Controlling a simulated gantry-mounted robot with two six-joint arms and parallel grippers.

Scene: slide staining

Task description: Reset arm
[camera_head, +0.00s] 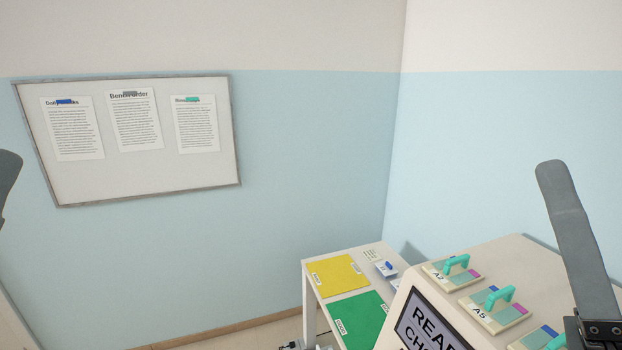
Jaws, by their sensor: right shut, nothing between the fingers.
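My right gripper (555,175) shows at the right as a long grey finger shape rising from a black mount at the lower right edge. It is shut and empty, in front of the beige machine in the picture. Of my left gripper (8,180), only a grey piece shows at the left edge; whether it is open or shut cannot be told.
A beige machine (525,255) with a partly cut-off screen (432,325) carries teal-handled slide holders, including A2 (438,277) and A5 (482,312). Beside it, a white table (311,288) bears a yellow mat (337,273) and green mat (358,318). A noticeboard (150,182) hangs on the wall.

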